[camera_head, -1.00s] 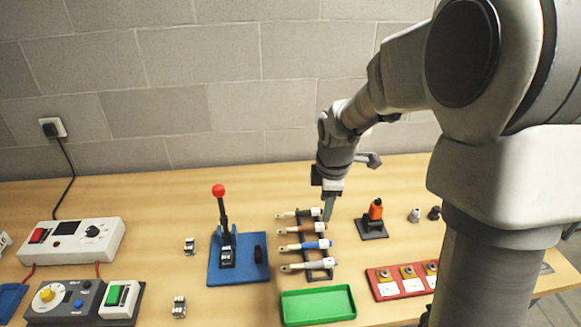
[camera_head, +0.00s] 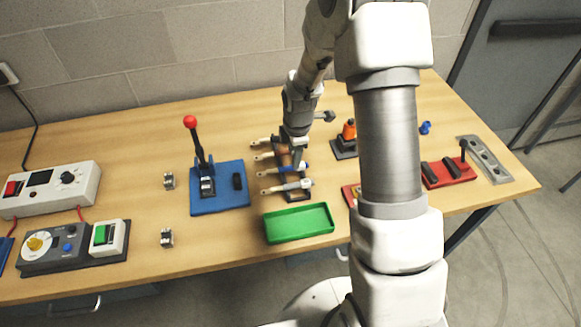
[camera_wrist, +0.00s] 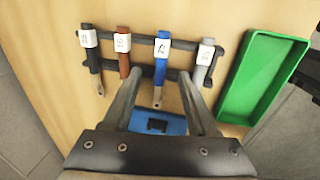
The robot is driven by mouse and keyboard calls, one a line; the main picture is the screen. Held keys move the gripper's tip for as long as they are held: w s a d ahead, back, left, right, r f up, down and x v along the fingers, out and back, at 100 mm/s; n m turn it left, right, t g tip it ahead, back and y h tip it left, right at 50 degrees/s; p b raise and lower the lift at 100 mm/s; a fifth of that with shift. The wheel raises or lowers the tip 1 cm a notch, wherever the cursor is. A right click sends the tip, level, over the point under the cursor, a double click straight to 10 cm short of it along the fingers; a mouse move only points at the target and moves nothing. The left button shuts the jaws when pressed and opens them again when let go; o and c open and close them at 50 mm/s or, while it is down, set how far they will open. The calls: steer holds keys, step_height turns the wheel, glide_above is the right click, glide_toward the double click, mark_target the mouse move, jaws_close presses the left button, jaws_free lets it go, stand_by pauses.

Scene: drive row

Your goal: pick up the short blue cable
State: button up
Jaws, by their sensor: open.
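The short blue cable (camera_wrist: 160,72) lies on a black rack (camera_wrist: 145,70) with a white label near its top and a metal lug at its lower end in the wrist view. In the head view the blue cable (camera_head: 303,167) is partly covered by my gripper (camera_head: 299,155). In the wrist view my gripper (camera_wrist: 158,78) is open, with its fingers on either side of the blue cable in the picture. I cannot tell whether they are level with it or above it.
Black (camera_wrist: 91,55), brown (camera_wrist: 124,60) and grey (camera_wrist: 203,65) cables lie beside it on the rack. A green tray (camera_head: 299,222) stands in front. A red-knobbed lever on a blue base (camera_head: 219,203) stands left. An orange-topped device (camera_head: 348,131) stands behind right.

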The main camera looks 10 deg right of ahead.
mark_target(283, 169)
steer(key=shift+w+a+f+p, duration=0.1)
steer(key=shift+w+f+p, duration=0.15)
steer(key=shift+f, duration=1.1)
steer(key=shift+w+a+f+p, duration=0.1)
steer(key=shift+w+f+p, duration=0.1)
steer(key=shift+f, duration=1.1)
jaws_close()
